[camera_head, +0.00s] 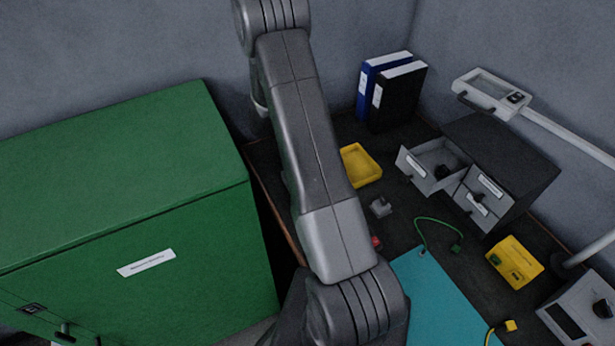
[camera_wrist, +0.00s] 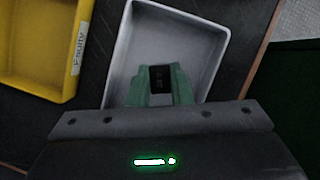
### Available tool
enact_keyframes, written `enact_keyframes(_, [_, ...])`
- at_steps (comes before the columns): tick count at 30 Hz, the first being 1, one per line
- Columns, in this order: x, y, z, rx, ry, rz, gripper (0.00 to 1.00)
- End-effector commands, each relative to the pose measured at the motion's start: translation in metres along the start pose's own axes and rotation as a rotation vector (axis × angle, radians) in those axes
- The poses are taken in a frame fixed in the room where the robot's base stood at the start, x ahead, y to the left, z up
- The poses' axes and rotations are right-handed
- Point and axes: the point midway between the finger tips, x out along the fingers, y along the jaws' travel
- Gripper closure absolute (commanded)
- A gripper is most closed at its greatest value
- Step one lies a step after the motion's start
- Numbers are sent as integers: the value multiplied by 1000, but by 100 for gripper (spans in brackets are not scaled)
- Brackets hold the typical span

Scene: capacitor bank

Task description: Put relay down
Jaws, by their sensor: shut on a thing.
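The relay (camera_wrist: 161,78) is a small black block between the green fingers of my gripper (camera_wrist: 160,82) in the wrist view. My gripper is shut on it. Relay and fingertips are over or inside a light grey-white tray (camera_wrist: 206,40), at its lower part in the picture. I cannot tell whether the relay touches the tray's floor. No other object shows in that tray. In the head view my own arm hides the gripper, the relay and this tray.
A yellow tray labelled "Faulty" (camera_wrist: 30,45) stands beside the pale tray; it also shows in the head view (camera_head: 360,166). A grey drawer cabinet (camera_head: 500,165) has a drawer open. Binders (camera_head: 395,95) stand behind. A green cabinet (camera_head: 150,200) is left; a teal mat (camera_head: 435,300) lies in front.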

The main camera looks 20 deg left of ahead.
Motion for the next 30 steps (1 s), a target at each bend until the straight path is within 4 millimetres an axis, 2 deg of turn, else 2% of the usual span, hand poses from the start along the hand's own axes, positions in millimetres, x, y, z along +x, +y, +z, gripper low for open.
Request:
enact_keyframes(4, [14,0,-5,-1,-1,0,100])
enact_keyframes(14, [18,0,-7,0,0,0,100])
enact_keyframes(15, [17,0,-7,0,0,0,77])
enact_keyframes(18, [17,0,-7,0,0,0,59])
enact_keyframes(30, [10,0,-6,0,2,1,59])
